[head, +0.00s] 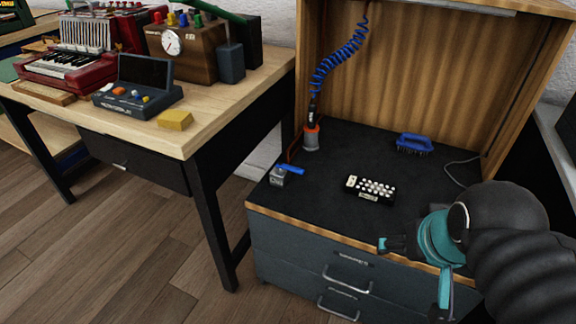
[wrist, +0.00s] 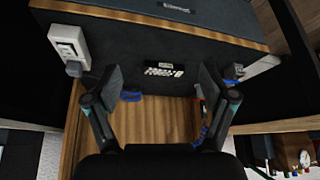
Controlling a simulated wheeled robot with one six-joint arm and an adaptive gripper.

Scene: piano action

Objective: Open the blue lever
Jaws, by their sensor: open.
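The blue lever (head: 291,169) sits on a small grey metal fitting (head: 277,176) at the front left corner of the black worktop (head: 320,195). It points to the right. In the wrist view the blue lever (wrist: 231,82) is small and partly hidden beside the right finger. My gripper (head: 414,270) is open and empty at the front right of the cabinet, well to the right of the lever and apart from it. Its two fingers also show in the wrist view (wrist: 162,80), spread wide.
A black box with white buttons (head: 370,189) lies mid-worktop, between my gripper and the lever. A blue brush (head: 413,143) is behind it. A blue coiled hose (head: 338,58) rises from a grey holder (head: 311,139). A wooden table (head: 215,115) stands left. Drawers (head: 290,252) are below.

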